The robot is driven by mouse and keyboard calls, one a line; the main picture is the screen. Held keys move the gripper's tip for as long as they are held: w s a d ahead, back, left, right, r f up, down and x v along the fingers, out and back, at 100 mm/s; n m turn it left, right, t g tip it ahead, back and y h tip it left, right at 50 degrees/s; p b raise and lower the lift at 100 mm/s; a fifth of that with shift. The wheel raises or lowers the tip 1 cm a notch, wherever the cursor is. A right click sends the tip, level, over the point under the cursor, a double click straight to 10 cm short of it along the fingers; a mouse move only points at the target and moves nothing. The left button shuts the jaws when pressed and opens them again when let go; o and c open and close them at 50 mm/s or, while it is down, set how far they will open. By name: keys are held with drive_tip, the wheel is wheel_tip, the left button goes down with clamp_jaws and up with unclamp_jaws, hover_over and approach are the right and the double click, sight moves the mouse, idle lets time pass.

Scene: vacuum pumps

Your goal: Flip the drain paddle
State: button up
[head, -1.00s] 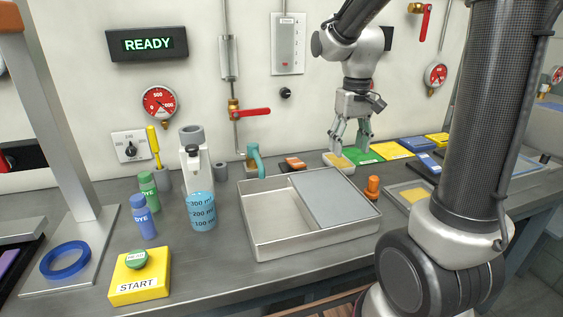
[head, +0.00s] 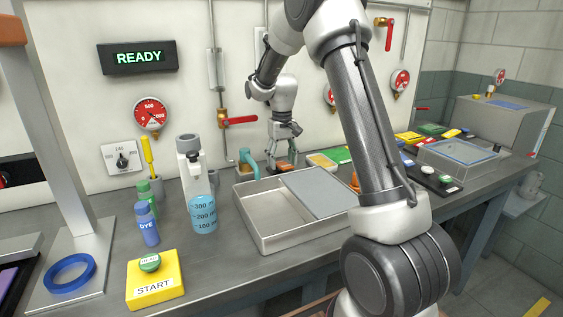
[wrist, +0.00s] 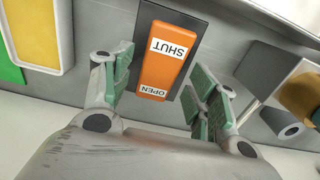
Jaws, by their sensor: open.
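The drain paddle (wrist: 170,62) is an orange rocker marked SHUT and OPEN, set in a dark plate, in the wrist view. The OPEN end is nearer my gripper's palm in that picture. In the head view the paddle (head: 284,166) is a small orange patch at the back of the bench, partly hidden by my fingers. My gripper (wrist: 160,76) is open, with one finger on each side of the paddle and a visible gap on both sides. In the head view my gripper (head: 282,158) points down over the paddle. I cannot tell which end of the paddle is pressed.
A teal spout (head: 248,160) stands just left of the paddle. A metal basin (head: 243,207) with a grey cover (head: 318,188) lies in front. A yellow-topped tray (head: 321,161) is to the right. In the wrist view, a grey block (wrist: 275,85) with brass parts sits at right.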

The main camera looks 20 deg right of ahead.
drive_tip(key=shift+f, duration=0.45)
drive_tip(key=c, duration=1)
drive_tip(key=t, duration=0.1)
drive_tip(key=s+t, duration=0.1)
drive_tip(key=t, duration=0.1)
drive_tip(key=shift+t, duration=1)
drive_tip(key=o, duration=1)
